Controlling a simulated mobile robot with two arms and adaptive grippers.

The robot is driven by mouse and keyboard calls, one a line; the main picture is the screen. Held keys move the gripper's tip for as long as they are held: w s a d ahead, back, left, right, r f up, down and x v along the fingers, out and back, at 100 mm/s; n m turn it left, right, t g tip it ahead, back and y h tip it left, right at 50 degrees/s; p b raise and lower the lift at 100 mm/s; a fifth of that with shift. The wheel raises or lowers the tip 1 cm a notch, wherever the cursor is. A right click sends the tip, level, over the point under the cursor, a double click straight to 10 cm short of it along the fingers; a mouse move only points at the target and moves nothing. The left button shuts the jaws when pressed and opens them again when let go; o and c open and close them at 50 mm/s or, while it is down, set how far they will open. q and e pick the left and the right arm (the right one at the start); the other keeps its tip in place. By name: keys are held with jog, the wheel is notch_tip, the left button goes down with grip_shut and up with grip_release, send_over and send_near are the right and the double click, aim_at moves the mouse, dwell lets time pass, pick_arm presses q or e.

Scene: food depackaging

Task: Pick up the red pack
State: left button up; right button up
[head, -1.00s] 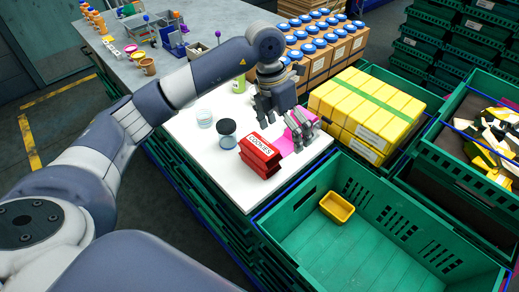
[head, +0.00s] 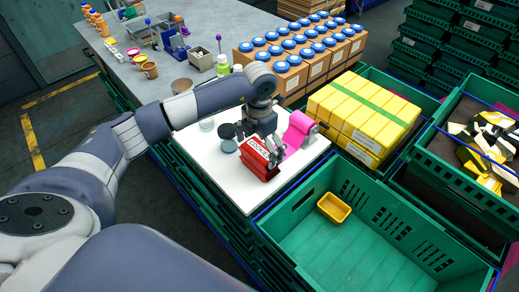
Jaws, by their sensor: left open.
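The red pack (head: 254,165), with white lettering on its top, stands on the white board (head: 222,190) near its front edge. My left gripper (head: 262,146) is open and points down right over the pack. One finger shows at the pack's left top and the other at its right side, so the fingers seem to straddle it. I cannot tell whether they touch it. My right gripper is not in view.
A pink item (head: 297,132) lies just right of my gripper. Dark-lidded jar (head: 227,139) stands close left of the pack. A green crate (head: 375,235) holding a small yellow tray (head: 334,207) is in front. Yellow packs (head: 365,110) stand to the right.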

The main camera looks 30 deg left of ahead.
pick_arm(q)
jog(key=shift+f, duration=0.85)
jog(key=c, duration=0.9)
jog(key=shift+w+r, duration=0.1)
